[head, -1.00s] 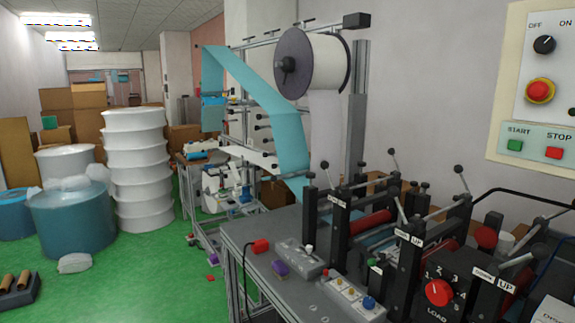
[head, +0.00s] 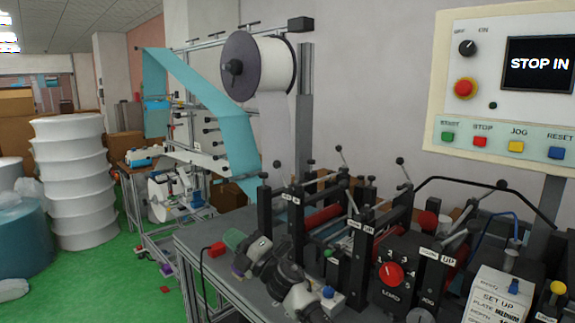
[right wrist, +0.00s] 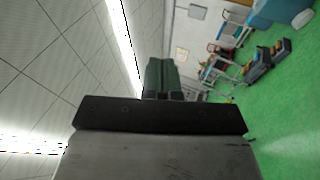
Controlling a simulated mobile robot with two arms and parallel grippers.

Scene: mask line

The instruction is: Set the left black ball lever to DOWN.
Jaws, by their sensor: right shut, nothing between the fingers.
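Several levers with black balls rise from the machine's black posts. The leftmost black ball lever (head: 277,165) leans up and to the left above a post with a white DOWN/UP plate (head: 286,196). Other ball levers stand further right, one (head: 339,150) tilted up and another (head: 401,162) beyond it. My left gripper is not in view.
White spools (head: 70,180) stand on the green floor at left.

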